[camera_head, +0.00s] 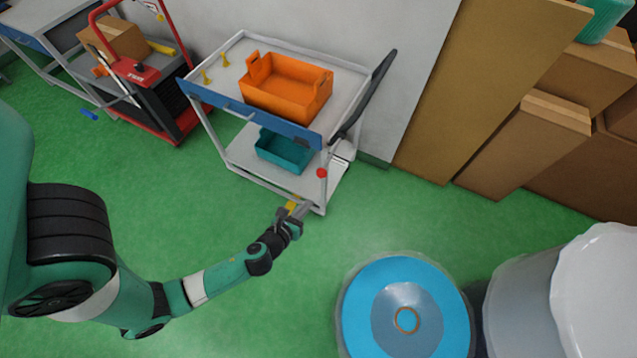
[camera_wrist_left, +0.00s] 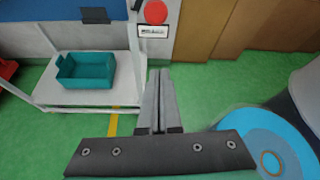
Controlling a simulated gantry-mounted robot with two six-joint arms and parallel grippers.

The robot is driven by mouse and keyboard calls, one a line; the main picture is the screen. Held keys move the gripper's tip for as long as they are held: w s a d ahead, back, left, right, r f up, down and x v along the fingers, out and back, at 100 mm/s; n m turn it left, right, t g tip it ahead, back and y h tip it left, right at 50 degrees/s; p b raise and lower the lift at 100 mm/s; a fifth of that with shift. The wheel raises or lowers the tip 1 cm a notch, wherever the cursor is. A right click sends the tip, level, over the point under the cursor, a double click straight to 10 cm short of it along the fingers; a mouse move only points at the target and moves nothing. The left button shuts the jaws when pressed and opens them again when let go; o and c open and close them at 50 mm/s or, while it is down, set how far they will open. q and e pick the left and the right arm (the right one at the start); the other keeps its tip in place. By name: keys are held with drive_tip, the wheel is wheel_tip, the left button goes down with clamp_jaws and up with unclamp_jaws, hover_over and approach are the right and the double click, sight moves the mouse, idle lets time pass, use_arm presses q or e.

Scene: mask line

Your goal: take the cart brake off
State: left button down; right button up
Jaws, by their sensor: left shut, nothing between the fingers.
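A cart (camera_head: 262,190) with a grey frame and blue front edge stands at the wall. A round red disc (camera_head: 322,173) shows at its near right corner post; I cannot tell if this is the brake. In the left wrist view the red disc (camera_wrist_left: 155,12) is at the top, above a small label plate (camera_wrist_left: 152,31). My left gripper (camera_head: 306,206) is near the cart's lower near right corner, its fingers shut and empty. In the left wrist view the fingers (camera_wrist_left: 159,72) point toward the disc, apart from it in the picture. My right gripper is out of view.
An orange bin (camera_head: 285,97) is on the cart's top shelf, a teal bin (camera_head: 284,155) on the lower one. A red trolley (camera_head: 150,75) stands left. A blue-topped drum (camera_head: 365,310) stands front right; cardboard boxes (camera_head: 520,150) lean behind. Green floor is clear in front.

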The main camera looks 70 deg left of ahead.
use_arm(q)
drive_tip(key=b+x, duration=0.2)
drive_tip(key=x, duration=0.7)
drive_tip(key=r+p, duration=0.3)
drive_tip(key=r, duration=0.1)
drive_tip(key=shift+s+a+r, duration=0.1)
drive_tip(key=shift+s+a, duration=0.05)
drive_tip(key=shift+a, duration=0.15)
